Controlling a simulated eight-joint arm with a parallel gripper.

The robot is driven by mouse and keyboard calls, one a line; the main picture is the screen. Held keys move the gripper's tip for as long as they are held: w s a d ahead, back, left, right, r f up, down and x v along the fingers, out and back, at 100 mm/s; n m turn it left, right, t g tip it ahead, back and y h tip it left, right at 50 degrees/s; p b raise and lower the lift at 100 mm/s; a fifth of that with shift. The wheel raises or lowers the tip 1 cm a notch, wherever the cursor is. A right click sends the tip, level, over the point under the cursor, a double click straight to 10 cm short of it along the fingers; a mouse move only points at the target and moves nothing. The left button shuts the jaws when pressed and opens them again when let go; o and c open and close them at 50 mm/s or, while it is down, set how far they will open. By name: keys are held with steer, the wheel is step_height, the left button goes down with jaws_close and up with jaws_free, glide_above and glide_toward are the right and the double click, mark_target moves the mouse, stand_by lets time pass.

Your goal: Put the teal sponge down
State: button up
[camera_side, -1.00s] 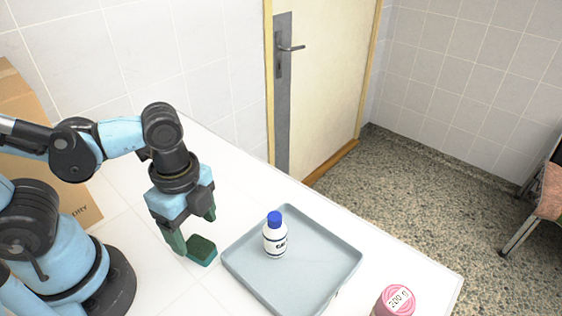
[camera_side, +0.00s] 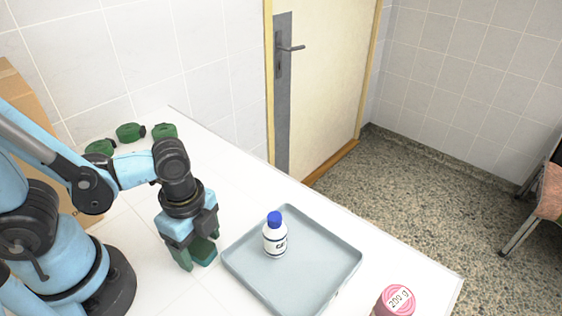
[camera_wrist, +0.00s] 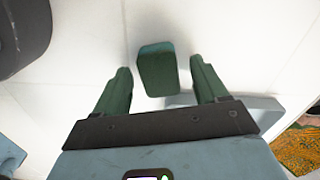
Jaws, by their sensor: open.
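The teal sponge (camera_side: 205,253) is a small dark teal block lying flat on the white table, just left of the tray. My gripper (camera_side: 199,252) is lowered over it, pointing down, with its green fingers open. In the wrist view the sponge (camera_wrist: 158,68) lies between the lines of the two fingers (camera_wrist: 161,84), with a gap on each side. The fingers partly hide the sponge in the side view.
A grey-blue tray (camera_side: 309,283) holds a white bottle with a blue cap (camera_side: 275,240). A pink-lidded jar (camera_side: 396,302) stands at the front right. Several dark green items (camera_side: 130,132) lie at the back left, near a cardboard box (camera_side: 22,92).

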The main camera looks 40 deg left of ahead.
steer(key=shift+f, duration=0.2)
steer(key=shift+c, duration=0.3)
steer(key=c, duration=1.1)
steer(key=shift+c, duration=0.4)
steer(key=shift+r, duration=0.15)
